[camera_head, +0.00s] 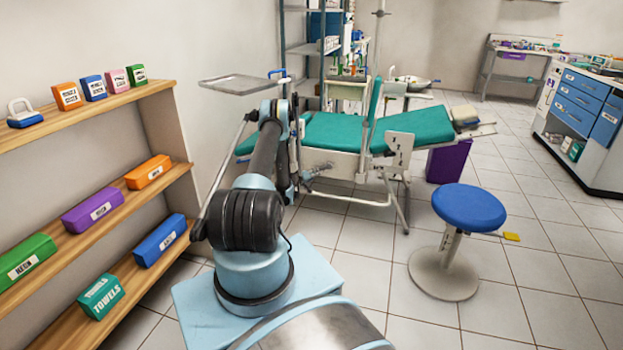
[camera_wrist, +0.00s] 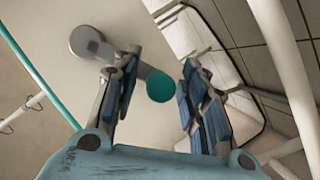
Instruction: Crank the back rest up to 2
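The dental chair has green cushions (camera_head: 335,132) on a white frame, with a thin green panel (camera_head: 374,102) standing upright across it. A white plate (camera_head: 399,143) with small dark marks is on its side; I cannot read the marks. In the wrist view, a grey crank arm (camera_wrist: 90,42) runs from a round hub toward a teal round knob (camera_wrist: 160,87), partly hidden by the left finger. My gripper (camera_wrist: 161,68) is open, with the knob seen end-on between its blue-padded fingers.
A blue stool (camera_head: 470,208) stands right of my arm. Wooden shelves (camera_head: 100,244) with boxes line the left wall. A metal tray (camera_head: 238,83) is behind my arm. A purple bin (camera_head: 447,163) stands by the chair.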

